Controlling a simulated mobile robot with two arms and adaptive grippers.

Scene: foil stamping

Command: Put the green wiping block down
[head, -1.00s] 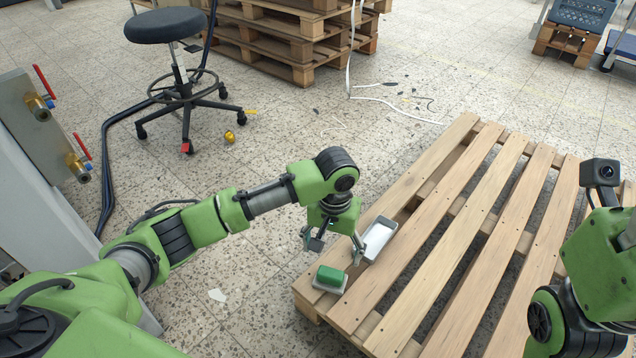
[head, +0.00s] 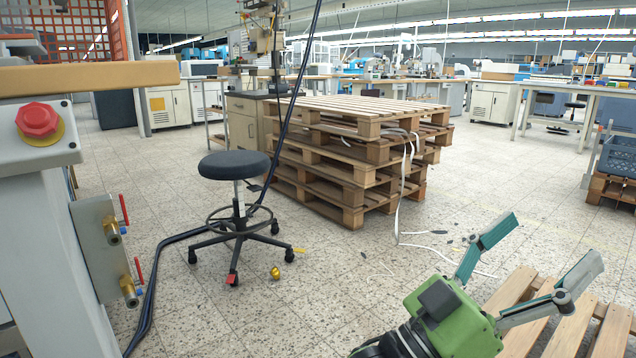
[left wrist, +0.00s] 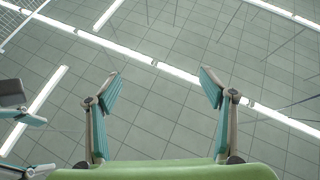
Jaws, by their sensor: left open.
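The green wiping block shows in neither current view. My left gripper (head: 538,252) is raised at the lower right of the head view, in front of the low wooden pallet (head: 510,289). Its two teal-padded fingers are spread wide with nothing between them. In the left wrist view the same gripper (left wrist: 161,82) is open and empty, facing the ceiling with its light strips. Teal-padded parts at the left edge of that view look like my right gripper, cut off by the frame, so its opening is unclear.
A stack of wooden pallets (head: 345,165) stands mid-room with a loose white strap. A black stool (head: 234,166) and a small yellow ball (head: 275,273) are left of it. A machine with a red button (head: 38,120) is at the left edge.

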